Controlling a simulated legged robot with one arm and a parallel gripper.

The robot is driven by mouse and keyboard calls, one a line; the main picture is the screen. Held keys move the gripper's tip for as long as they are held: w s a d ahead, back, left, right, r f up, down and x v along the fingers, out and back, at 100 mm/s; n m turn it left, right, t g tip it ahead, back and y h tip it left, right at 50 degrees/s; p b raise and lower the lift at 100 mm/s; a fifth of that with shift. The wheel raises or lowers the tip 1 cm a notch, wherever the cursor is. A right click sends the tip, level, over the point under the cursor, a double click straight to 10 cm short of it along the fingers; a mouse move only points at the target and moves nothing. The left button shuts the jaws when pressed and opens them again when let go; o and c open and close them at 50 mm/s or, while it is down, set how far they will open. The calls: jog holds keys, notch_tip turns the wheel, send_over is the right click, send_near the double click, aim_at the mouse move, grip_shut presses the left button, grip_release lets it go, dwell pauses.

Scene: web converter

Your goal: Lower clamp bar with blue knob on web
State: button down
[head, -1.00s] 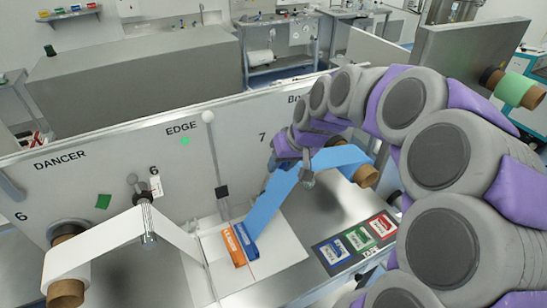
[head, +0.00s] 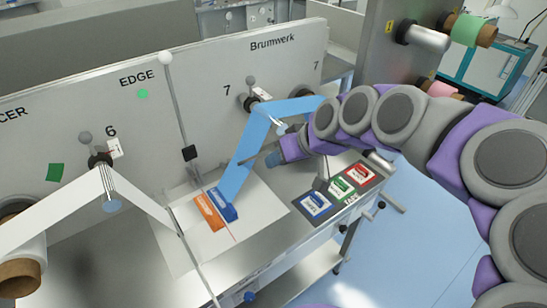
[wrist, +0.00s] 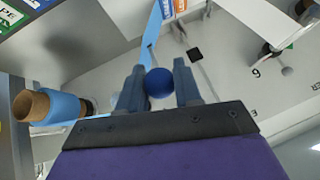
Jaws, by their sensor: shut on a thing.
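In the wrist view, a round blue knob (wrist: 158,84) sits between the two dark fingers of my gripper (wrist: 158,72), which is shut on it. In the head view, my gripper (head: 275,157) is at the blue web, right of its sloping run. The blue web (head: 246,150) slopes from an upper right roller to a blue-labelled block (head: 222,204) on the bench plate. An orange-labelled block (head: 207,213) lies beside it. The white web (head: 140,205) comes down from the left.
A thin upright rod with a black block (head: 190,153) stands near the back panel (head: 230,90). Another blue knob (head: 249,297) is at the bench's front edge.

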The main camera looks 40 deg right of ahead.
jog(key=shift+s+f, duration=0.3)
jog(key=shift+f, duration=0.05)
jog(key=c, duration=0.8)
grip_release()
jog(key=p+v, duration=0.2)
jog(key=v, duration=1.5)
jog(key=shift+s+d, duration=0.2)
jog(key=shift+d, duration=0.05)
